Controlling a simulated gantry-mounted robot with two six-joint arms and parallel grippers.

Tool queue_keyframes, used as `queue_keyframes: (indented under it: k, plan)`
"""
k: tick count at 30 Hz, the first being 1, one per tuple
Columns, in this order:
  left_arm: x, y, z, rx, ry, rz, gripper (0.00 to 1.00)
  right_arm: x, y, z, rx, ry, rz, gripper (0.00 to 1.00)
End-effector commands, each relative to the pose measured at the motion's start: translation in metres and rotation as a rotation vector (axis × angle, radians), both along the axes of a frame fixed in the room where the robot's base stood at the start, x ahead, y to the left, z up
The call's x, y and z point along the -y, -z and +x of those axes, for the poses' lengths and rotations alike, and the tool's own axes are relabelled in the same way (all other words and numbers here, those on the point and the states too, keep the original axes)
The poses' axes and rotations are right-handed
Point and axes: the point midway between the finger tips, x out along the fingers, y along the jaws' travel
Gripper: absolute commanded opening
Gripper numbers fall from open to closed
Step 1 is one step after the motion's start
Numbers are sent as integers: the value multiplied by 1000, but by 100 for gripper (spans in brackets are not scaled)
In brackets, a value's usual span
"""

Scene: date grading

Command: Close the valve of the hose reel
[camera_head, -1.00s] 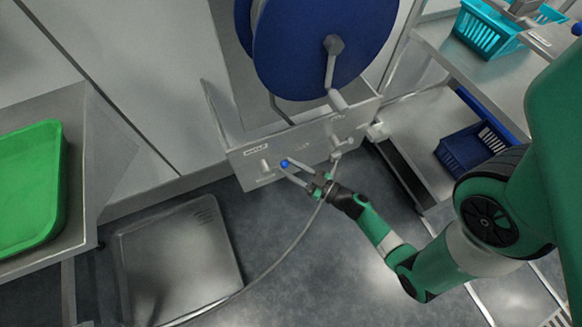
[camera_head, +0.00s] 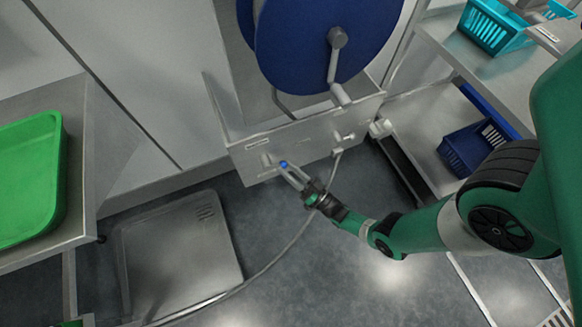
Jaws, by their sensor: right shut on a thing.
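The hose reel (camera_head: 325,45) shows two large blue discs with a grey crank, in the top middle of the head view. Its pale metal front panel (camera_head: 305,142) stands below the discs and carries labels and small grey fittings. My left gripper is not in view.
A grey hose (camera_head: 285,250) curves from the panel down to the floor, passing behind my right gripper. A green tray (camera_head: 60,190) lies on the left table. A metal shelf at right holds a turquoise basket (camera_head: 492,30) and a dark blue basket (camera_head: 462,153).

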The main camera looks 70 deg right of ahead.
Motion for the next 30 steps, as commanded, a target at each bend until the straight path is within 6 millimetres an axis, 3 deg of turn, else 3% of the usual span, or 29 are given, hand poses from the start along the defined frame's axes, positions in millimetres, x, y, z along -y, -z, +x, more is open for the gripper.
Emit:
queue_keyframes:
  k: [18,19,24,30]
  plan:
    - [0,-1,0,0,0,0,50,-1,-3,3,43,-4,18,0]
    - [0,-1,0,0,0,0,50,-1,-3,3,43,-4,18,39]
    - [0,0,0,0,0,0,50,-1,-2,3,40,-4,20,70]
    - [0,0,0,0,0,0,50,-1,0,2,37,-3,22,72]
